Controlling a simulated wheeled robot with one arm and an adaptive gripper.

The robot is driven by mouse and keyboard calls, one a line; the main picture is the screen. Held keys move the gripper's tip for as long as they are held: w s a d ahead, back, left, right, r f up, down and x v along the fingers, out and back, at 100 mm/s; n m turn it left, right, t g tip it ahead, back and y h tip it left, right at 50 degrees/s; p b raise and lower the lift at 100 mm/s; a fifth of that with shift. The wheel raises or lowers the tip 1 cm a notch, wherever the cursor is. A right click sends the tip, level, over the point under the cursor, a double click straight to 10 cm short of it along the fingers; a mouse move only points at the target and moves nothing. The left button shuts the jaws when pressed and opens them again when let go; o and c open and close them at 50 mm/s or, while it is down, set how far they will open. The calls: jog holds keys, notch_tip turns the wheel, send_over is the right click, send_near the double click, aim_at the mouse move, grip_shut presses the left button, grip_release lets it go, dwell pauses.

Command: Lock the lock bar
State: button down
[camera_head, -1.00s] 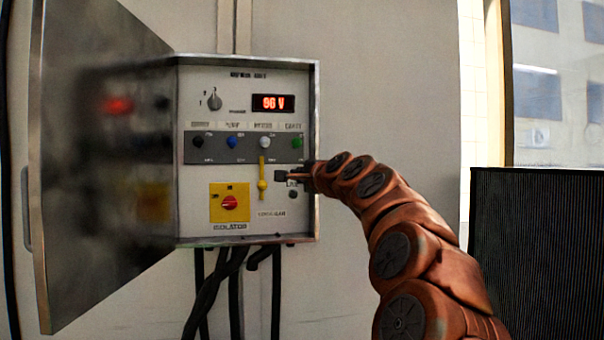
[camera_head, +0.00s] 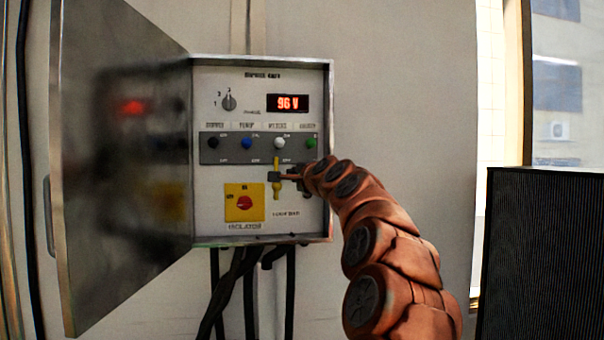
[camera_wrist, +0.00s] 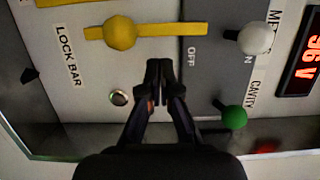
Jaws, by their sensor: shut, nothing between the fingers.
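The yellow lock bar (camera_head: 276,163) is upright on the right part of the open control box's panel, below the white knob. In the wrist view the bar (camera_wrist: 171,29) runs across the top, with its round yellow knob (camera_wrist: 120,33) near the "LOCK BAR" label.
The box door (camera_head: 120,170) stands open at the left. A white knob (camera_wrist: 255,40) and green knob (camera_wrist: 234,117) are near the fingers. A red isolator switch (camera_head: 244,203) sits left of the bar. A dark ribbed panel (camera_head: 545,255) stands at the right.

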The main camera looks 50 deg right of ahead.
jog(key=shift+w+a, duration=0.55)
jog(key=shift+a, duration=0.15)
jog(key=shift+d, duration=0.1)
jog(key=shift+w+a+n, duration=0.1)
jog(key=shift+a+n, duration=0.15)
jog(key=shift+n, duration=0.05)
